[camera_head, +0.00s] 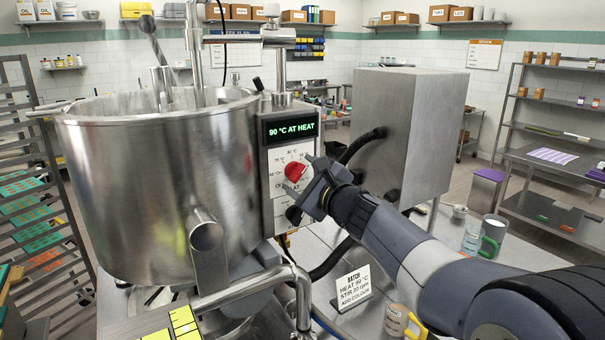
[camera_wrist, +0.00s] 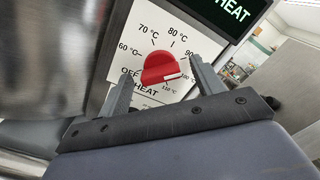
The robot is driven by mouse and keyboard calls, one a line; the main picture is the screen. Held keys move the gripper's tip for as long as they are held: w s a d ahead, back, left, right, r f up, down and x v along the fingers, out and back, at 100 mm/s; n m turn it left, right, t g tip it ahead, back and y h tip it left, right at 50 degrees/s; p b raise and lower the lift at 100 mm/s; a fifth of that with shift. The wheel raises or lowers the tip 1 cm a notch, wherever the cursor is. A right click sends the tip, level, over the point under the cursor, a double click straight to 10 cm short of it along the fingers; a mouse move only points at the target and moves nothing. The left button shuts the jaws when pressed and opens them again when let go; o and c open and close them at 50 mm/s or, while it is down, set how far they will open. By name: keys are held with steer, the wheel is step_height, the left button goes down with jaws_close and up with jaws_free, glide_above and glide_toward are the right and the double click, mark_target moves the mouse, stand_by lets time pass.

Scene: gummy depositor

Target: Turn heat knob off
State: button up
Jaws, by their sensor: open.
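The red heat knob (camera_head: 295,171) sits on the white dial plate of the kettle's control box. In the wrist view the knob (camera_wrist: 158,67) shows a white mark pointing right, toward the 90 to 100 °C side. The OFF label (camera_wrist: 128,72) is at the dial's lower left. The display (camera_head: 291,128) above reads "90 °C AT HEAT". My gripper (camera_head: 303,178) is open in front of the dial. In the wrist view its fingers (camera_wrist: 160,76) stand on either side of the knob, with gaps visible. I cannot tell how far the fingertips are from the plate.
A large steel kettle (camera_head: 155,190) stands left of the control box. A grey steel cabinet (camera_head: 408,125) stands behind my arm. A batch card (camera_head: 352,288), a yellow-handled mug (camera_head: 396,320) and a green-handled mug (camera_head: 494,229) stand on the steel table. Pipes run below the box.

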steer(key=shift+c, duration=0.4)
steer(key=c, duration=0.9)
steer(key=shift+f+n+b, duration=0.15)
steer(key=shift+n+b, duration=0.15)
steer(key=shift+b, duration=0.3)
